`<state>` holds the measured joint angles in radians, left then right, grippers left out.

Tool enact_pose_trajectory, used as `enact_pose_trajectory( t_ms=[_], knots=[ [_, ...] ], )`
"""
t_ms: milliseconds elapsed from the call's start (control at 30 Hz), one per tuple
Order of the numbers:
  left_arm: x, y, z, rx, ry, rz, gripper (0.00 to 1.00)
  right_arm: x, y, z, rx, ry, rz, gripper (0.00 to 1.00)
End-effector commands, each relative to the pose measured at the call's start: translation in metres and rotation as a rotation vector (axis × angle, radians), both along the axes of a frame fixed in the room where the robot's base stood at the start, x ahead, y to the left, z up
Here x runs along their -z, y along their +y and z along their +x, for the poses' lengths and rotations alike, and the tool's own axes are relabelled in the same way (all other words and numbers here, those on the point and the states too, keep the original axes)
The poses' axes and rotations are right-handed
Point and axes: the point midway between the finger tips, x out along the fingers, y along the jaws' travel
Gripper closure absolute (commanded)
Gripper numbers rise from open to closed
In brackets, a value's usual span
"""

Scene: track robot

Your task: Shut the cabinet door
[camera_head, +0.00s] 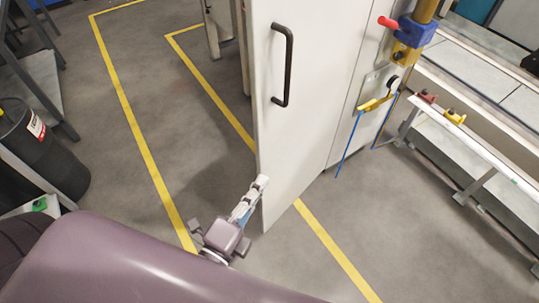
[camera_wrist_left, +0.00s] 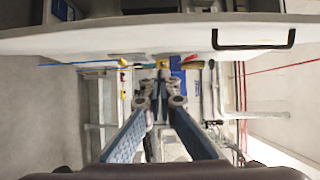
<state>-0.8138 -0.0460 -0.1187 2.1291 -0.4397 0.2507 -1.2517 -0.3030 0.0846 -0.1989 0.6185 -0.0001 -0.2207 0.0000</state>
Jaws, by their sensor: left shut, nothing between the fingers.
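The cabinet door (camera_head: 308,90) is a tall white panel. It stands upright at the centre of the head view, with its left edge over the floor. A black bar handle (camera_head: 289,65) is on its face. In the left wrist view the door (camera_wrist_left: 120,38) spans the top, with the handle (camera_wrist_left: 253,44) at upper right. My left gripper (camera_head: 262,183) is shut and empty, low beside the door's left edge. Its fingers also show in the left wrist view (camera_wrist_left: 160,84). I cannot tell whether they touch the door. My right gripper is not in view.
A black barrel (camera_head: 42,150) and dark metal racks stand at the left. A pale bench (camera_head: 475,142) with red and yellow items runs along the right. Blue and yellow fittings (camera_head: 416,32) are beside the cabinet. The floor with yellow lines (camera_head: 130,105) is clear left of the door.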

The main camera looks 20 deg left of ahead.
Motion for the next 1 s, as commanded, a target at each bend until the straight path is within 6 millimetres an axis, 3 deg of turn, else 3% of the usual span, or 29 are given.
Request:
enact_pose_trajectory(
  t_ms=[233, 667, 1000],
  knots=[
    [-0.008, -0.002, 0.020, 0.000, -0.016, 0.013, 1.00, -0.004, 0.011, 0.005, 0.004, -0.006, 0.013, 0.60],
    [-0.008, -0.015, 0.098, 0.000, -0.015, 0.010, 1.00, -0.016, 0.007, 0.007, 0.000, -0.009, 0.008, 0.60],
    [-0.006, 0.019, 0.113, 0.001, -0.011, 0.010, 1.00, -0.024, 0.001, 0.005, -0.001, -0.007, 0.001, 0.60]
  ],
)
